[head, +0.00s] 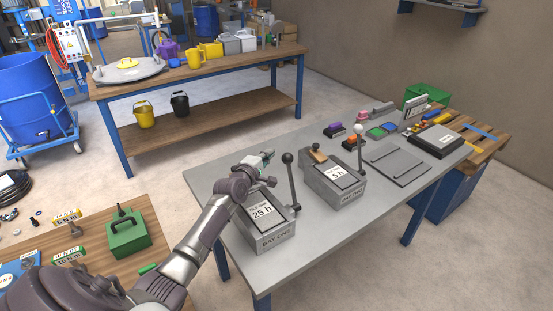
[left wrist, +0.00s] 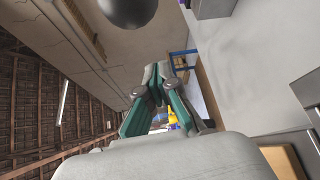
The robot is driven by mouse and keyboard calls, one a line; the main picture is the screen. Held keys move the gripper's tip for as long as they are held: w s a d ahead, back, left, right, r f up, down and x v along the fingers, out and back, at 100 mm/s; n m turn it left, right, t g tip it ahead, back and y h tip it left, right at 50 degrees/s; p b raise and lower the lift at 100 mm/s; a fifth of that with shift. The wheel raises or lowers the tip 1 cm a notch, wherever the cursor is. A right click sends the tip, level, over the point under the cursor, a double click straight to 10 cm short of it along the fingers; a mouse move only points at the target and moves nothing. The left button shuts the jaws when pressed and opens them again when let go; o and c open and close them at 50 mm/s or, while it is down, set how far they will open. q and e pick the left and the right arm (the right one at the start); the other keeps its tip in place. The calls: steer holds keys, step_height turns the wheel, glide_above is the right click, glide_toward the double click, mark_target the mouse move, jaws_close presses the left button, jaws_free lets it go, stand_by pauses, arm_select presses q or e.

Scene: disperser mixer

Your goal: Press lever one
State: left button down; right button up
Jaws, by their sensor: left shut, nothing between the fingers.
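The bay one box (head: 268,228) is grey, marked "25 h", and stands on the grey table. Its lever (head: 292,185) rises upright at the right side with a black ball knob (head: 287,158). In the left wrist view the dark knob (left wrist: 127,9) shows large at the top edge, beside the fingers. My left gripper (head: 268,155) is shut and empty, just left of the knob at about its height in the head view, seemingly apart from it. It also shows in the left wrist view (left wrist: 158,75). My forearm hides part of the box. My right gripper is not in view.
The bay two box (head: 335,190) stands to the right with its white-knobbed lever (head: 359,130). Beyond it lie a flat grey panel (head: 397,164) and small coloured blocks (head: 376,133). A green box (head: 127,236) sits on the wooden table at left.

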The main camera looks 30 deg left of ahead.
arm_select(q)
steer(key=d, duration=0.1)
steer(key=d+p, duration=0.1)
steer(key=s+d, duration=0.1)
steer(key=d, duration=0.1)
steer(key=shift+r+p, duration=0.4)
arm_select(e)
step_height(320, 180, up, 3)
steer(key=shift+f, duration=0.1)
arm_select(q)
steer(key=shift+a, duration=0.1)
steer(key=s+d+f+m+t+h+b, duration=0.1)
steer(key=s+d+m+t+b, duration=0.1)
steer(key=d+m+b, duration=0.2)
steer(key=s+d+f+m+t+h+b, duration=0.2)
steer(key=s+d+m+b, duration=0.1)
steer(key=d+m, duration=0.4)
steer(key=s+d+f+m+t+h+b, duration=0.1)
steer(key=s+d+m+t+h+b, duration=0.1)
steer(key=d+m+b, duration=0.3)
steer(key=s+d, duration=0.1)
steer(key=d, duration=0.2)
steer(key=shift+s+d+f, duration=0.2)
steer(key=shift+d+f, duration=0.1)
steer(key=shift+d, duration=0.05)
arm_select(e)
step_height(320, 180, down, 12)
